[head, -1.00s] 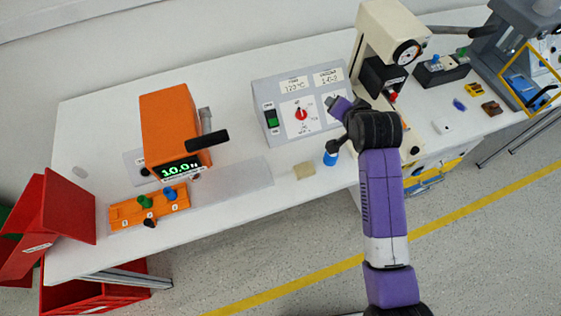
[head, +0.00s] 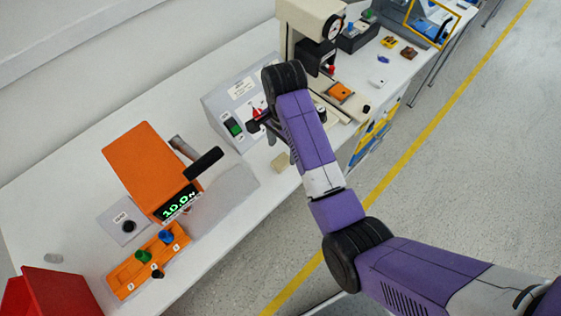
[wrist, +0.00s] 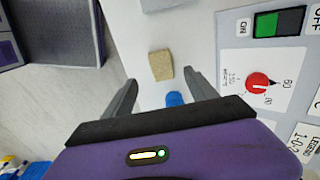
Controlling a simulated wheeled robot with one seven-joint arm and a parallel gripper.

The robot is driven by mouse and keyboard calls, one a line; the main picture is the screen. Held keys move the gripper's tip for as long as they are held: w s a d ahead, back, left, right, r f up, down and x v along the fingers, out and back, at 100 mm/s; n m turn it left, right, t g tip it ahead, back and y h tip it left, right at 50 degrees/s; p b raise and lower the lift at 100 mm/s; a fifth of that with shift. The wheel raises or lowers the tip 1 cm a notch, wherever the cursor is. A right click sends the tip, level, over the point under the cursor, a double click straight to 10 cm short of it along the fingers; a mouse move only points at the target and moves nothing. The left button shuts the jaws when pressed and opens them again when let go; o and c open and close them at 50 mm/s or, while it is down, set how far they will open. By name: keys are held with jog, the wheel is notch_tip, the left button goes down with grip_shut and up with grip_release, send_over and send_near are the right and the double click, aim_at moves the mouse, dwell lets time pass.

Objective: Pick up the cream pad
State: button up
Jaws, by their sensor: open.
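The cream pad (head: 281,162) is a small beige block lying on the white bench near its front edge, below the grey control box in the head view. In the wrist view the cream pad (wrist: 161,65) lies ahead of the fingertips, roughly between their lines and apart from both. My gripper (wrist: 160,85) is open and empty, with one dark finger on each side. In the head view my gripper (head: 268,130) is partly hidden by my purple arm, in front of the control box and beyond the pad.
The grey control box (head: 215,102) with a green switch stands close to my gripper; its red knob (wrist: 257,83) shows in the wrist view. A blue object (wrist: 174,99) sits between the fingers, near the pad. An orange device (head: 150,165) and orange rack (head: 147,262) stand to the left.

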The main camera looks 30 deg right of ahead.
aim_at(282, 161)
notch_tip(282, 161, down, 7)
jog(key=shift+w+a+r+p, duration=0.1)
jog(key=shift+a+r+p, duration=0.05)
jog(key=shift+p, duration=0.5)
jog(key=shift+c, duration=0.5)
jog(key=c, duration=1.3)
jog(key=shift+r, duration=0.1)
